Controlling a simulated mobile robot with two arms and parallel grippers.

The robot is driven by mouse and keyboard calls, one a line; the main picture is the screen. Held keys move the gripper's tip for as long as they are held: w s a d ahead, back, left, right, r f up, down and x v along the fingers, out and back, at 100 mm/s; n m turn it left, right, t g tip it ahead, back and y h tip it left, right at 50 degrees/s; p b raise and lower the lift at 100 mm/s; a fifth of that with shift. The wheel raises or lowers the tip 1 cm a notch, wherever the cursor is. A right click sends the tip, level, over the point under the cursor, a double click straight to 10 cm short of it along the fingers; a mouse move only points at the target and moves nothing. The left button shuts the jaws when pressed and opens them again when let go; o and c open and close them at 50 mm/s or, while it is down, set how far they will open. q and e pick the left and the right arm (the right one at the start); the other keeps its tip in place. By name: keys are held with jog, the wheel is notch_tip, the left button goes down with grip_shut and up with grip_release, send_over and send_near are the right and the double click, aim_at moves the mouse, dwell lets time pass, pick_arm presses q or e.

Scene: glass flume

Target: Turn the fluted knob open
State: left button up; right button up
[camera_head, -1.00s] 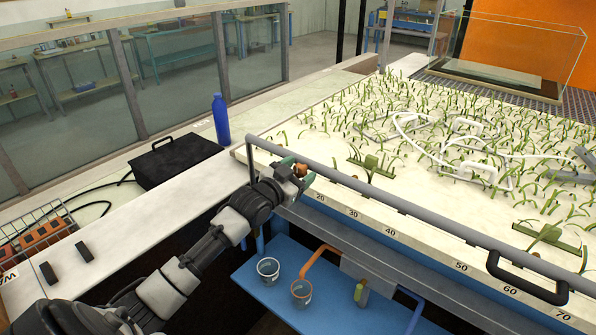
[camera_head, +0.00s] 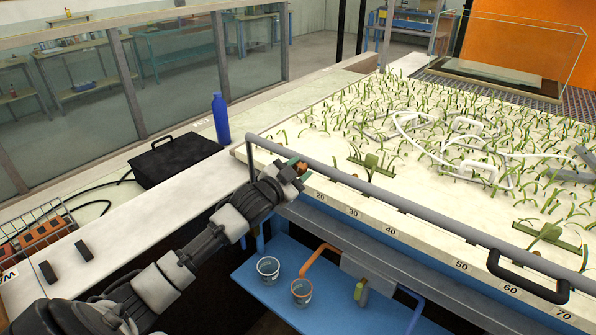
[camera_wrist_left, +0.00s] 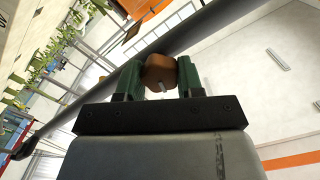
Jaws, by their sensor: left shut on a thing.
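The fluted knob (camera_wrist_left: 160,72) is orange-brown and sits between the green fingers of my left gripper (camera_wrist_left: 159,78) in the left wrist view. The fingers are shut on it from both sides. In the head view the knob (camera_head: 301,167) shows only as a small brown patch at the tip of my left gripper (camera_head: 296,168), by the left end of the grey rail. The gripper's wrist and fingers hide most of it there. My right gripper is not in view.
A grey rail (camera_head: 400,204) runs along the front of the planted flume bed (camera_head: 330,172), close to the gripper. A blue bottle (camera_head: 221,119) and a black box (camera_head: 176,162) stand to the left. Cups (camera_head: 268,268) stand on a blue shelf below.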

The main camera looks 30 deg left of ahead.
pick_arm(q)
jog(key=m, duration=0.3)
jog(key=shift+m, duration=0.4)
jog(key=m, duration=0.3)
jog(key=shift+f+m+b, duration=0.1)
jog(key=shift+m+b, duration=0.2)
jog(key=m, duration=0.4)
jog(key=shift+m, duration=1.6)
jog(key=o, duration=0.9)
jog(key=shift+o, duration=0.2)
jog(key=shift+f, duration=0.1)
